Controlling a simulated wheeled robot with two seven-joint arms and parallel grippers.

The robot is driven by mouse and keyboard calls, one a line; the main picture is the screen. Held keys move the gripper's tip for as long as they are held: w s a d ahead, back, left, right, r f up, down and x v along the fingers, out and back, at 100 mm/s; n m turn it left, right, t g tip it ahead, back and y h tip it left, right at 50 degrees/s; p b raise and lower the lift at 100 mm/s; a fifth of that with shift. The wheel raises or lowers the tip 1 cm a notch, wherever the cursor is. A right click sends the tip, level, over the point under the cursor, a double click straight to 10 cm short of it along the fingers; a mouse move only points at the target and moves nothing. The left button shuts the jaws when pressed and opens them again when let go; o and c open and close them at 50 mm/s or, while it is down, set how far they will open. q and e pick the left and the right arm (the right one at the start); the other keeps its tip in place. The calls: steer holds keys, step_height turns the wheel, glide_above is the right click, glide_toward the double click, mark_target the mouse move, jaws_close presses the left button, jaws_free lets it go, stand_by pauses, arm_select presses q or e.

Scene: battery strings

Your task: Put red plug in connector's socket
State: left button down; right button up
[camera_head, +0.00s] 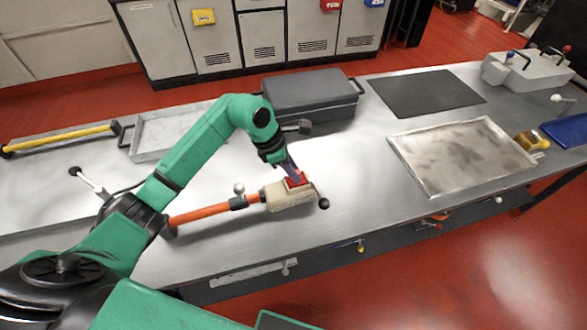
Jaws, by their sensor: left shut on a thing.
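The red plug (296,181) is between the fingers of my left gripper (291,172), which points down and is shut on it. The plug is at the top of the beige connector (283,197), which lies on the metal table with an orange handle or cable (200,213) running left from it. The plug overlaps the connector's top in this view. I cannot tell how deep it sits in the socket, and the socket itself is hidden. My right gripper is not in view.
A grey case (312,92) stands behind the gripper. An empty metal tray (148,150) lies at left, a dark mat (425,92) and a worn metal tray (428,138) at right. A grey box with levers (528,70) is far right. The table's front middle is clear.

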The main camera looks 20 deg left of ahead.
arm_select(q)
steer(key=shift+f, duration=0.2)
steer(key=c, duration=0.8)
jaws_free()
steer(key=shift+r, duration=0.1)
steer(key=shift+o, duration=0.5)
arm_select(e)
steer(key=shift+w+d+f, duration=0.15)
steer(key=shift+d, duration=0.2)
arm_select(q)
steer(key=shift+r, duration=0.1)
steer(key=shift+r, duration=0.25)
steer(key=b+v, duration=0.2)
steer(key=v, duration=0.9)
steer(key=shift+r, duration=0.35)
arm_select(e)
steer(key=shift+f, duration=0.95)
arm_select(q)
steer(key=shift+a, duration=0.1)
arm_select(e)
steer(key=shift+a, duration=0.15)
arm_select(q)
steer(key=shift+f, duration=0.1)
